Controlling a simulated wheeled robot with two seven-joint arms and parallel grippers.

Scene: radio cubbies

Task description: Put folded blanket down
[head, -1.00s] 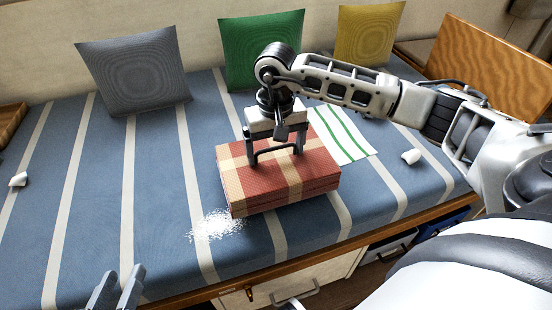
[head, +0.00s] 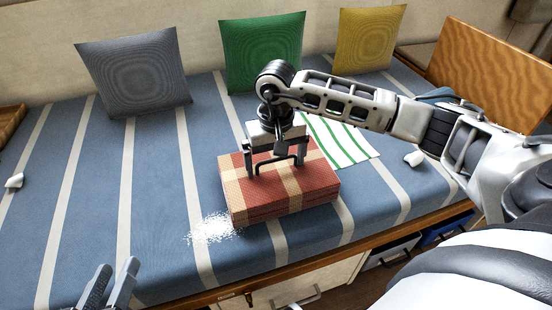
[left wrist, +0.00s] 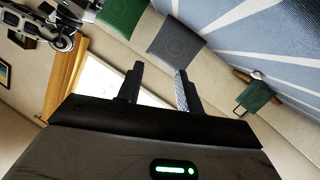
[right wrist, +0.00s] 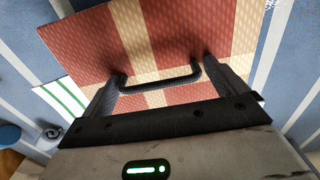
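The folded blanket (head: 312,187), a red block with cream bands, is over the striped bench (head: 165,235) near its front edge. I cannot tell whether its underside touches the bench. My right gripper (head: 272,170) is above it, fingers pointing down and set wide against the ends of a dark handle on its top. The right wrist view shows the blanket (right wrist: 175,35) and the handle (right wrist: 160,80) between the fingertips. My left gripper (head: 118,272) is open and empty at the bottom left; its two parted fingers also show in the left wrist view (left wrist: 158,80).
White grains (head: 211,229) lie spilled left of the blanket. A white cloth with green stripes (head: 340,140) lies behind it. Grey (head: 135,75), green (head: 262,50) and yellow (head: 368,40) cushions stand along the back. Small white pieces lie at left (head: 14,180) and right (head: 413,159).

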